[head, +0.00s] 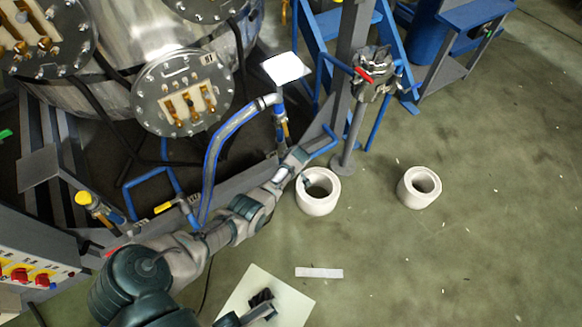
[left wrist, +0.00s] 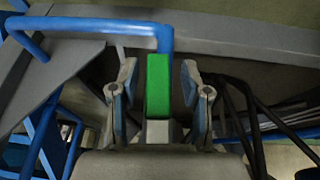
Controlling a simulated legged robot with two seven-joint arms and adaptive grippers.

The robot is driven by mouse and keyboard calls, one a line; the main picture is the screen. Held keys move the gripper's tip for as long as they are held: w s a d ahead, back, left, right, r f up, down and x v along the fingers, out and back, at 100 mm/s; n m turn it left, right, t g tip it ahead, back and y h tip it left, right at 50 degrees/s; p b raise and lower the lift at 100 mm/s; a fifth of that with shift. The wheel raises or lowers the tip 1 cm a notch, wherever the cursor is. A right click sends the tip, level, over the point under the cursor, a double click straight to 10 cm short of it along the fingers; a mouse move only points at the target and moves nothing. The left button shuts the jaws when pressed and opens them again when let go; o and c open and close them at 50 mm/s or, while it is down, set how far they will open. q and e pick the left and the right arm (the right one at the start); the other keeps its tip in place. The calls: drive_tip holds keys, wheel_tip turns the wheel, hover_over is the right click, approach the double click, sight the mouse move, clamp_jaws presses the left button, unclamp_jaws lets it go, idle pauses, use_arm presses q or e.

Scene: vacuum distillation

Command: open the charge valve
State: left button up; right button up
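In the left wrist view a green handle (left wrist: 158,85) stands upright between the two fingers of my left gripper (left wrist: 160,97). A gap shows on each side of it, so the gripper is open around it without visible contact. I cannot tell from its looks whether this is the charge valve's handle. In the head view my left gripper (head: 303,153) is at the frame beside the blue tube handle (head: 325,142); the green handle is hidden there. My right gripper seems to be the dark, partly cropped shape (head: 262,305) low in the head view; its fingers are unclear.
A blue tube (left wrist: 90,25) crosses just beyond the fingers. A steel vessel (head: 163,28) and a blue hose (head: 225,130) stand behind the arm. A red-handled valve (head: 368,76) tops a post. White rings (head: 318,204) (head: 407,195) lie on open floor at right.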

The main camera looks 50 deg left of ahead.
use_arm(q)
drive_tip(key=shift+d, duration=0.1)
drive_tip(key=shift+w+d+r, duration=0.1)
drive_tip(key=shift+d+r, duration=0.15)
drive_tip(key=v, duration=1.1)
drive_tip(key=shift+a, duration=0.1)
